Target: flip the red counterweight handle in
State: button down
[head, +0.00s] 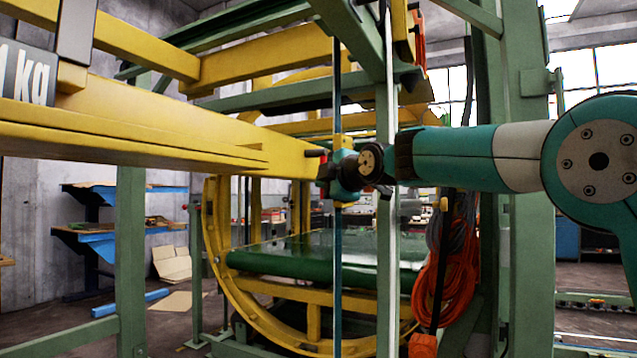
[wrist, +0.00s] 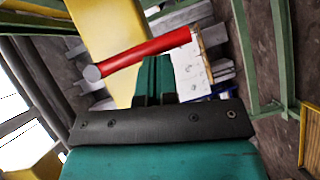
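The red counterweight handle (wrist: 145,53) lies slantwise across the upper middle of the wrist view. Its grey round end is at the left and its other end meets a pale plate. In the head view the handle (head: 316,153) is a small red piece at the end of the yellow beam. My gripper (wrist: 157,60) points at the handle's middle, with its teal fingers close together and nothing seen between them. The fingertips appear right at the handle's near edge; I cannot tell whether they touch.
The long yellow beam (head: 150,125) carries a weight block marked kg (head: 28,75). Thin green uprights (head: 387,250) stand close to my wrist. An orange cable coil (head: 445,275) hangs below my arm. A green conveyor belt (head: 300,257) lies behind.

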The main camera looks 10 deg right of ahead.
jog(key=shift+w+d+f, duration=0.1)
jog(key=shift+f, duration=0.15)
jog(key=s+d+b, duration=0.1)
jog(key=s+b, duration=0.3)
jog(key=s, duration=0.9)
jog(key=shift+s+r, duration=0.15)
jog(key=shift+r, duration=0.1)
jog(key=shift+d, duration=0.1)
